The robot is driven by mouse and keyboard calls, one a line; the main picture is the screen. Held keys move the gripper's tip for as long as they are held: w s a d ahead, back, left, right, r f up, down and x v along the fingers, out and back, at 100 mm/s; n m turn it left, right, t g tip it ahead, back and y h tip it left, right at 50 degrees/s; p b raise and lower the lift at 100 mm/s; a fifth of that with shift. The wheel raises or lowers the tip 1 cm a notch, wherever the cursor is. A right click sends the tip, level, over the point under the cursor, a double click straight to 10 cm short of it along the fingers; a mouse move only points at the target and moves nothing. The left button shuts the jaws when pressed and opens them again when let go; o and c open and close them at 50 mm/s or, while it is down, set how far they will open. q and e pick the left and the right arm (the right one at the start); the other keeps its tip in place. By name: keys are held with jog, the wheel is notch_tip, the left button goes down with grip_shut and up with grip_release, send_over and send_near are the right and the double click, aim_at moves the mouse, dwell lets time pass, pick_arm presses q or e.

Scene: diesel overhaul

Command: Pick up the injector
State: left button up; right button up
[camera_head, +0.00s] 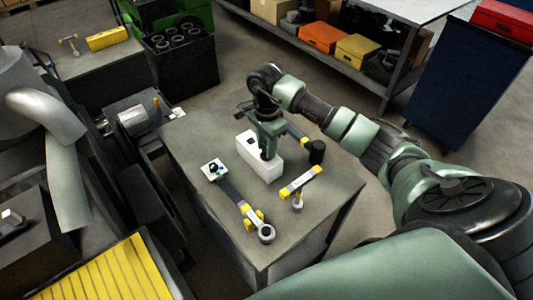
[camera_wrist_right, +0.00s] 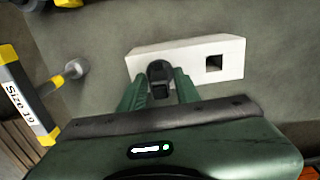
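A white block (camera_head: 266,169) stands on the grey workbench and has a square hole in its top. In the right wrist view, the white block (camera_wrist_right: 228,54) lies beyond my fingertips, with the square hole to their right. My right gripper (camera_head: 268,153) points down at the block. In the wrist view, its green fingers (camera_wrist_right: 160,80) flank a small dark rounded part (camera_wrist_right: 159,70), likely the injector, which fills the gap between the tips. Whether the fingers press on it cannot be made out. Its lower end is hidden. My left gripper is out of view.
A tool with yellow bands (camera_head: 300,182), labelled "Size 19" in the wrist view, lies near the block. A black cylinder (camera_head: 317,152) stands right of it.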

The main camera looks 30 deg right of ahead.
jog(key=c, duration=0.5)
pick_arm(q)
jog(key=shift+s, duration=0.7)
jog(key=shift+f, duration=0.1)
pick_arm(e)
jog(key=shift+r, duration=0.15)
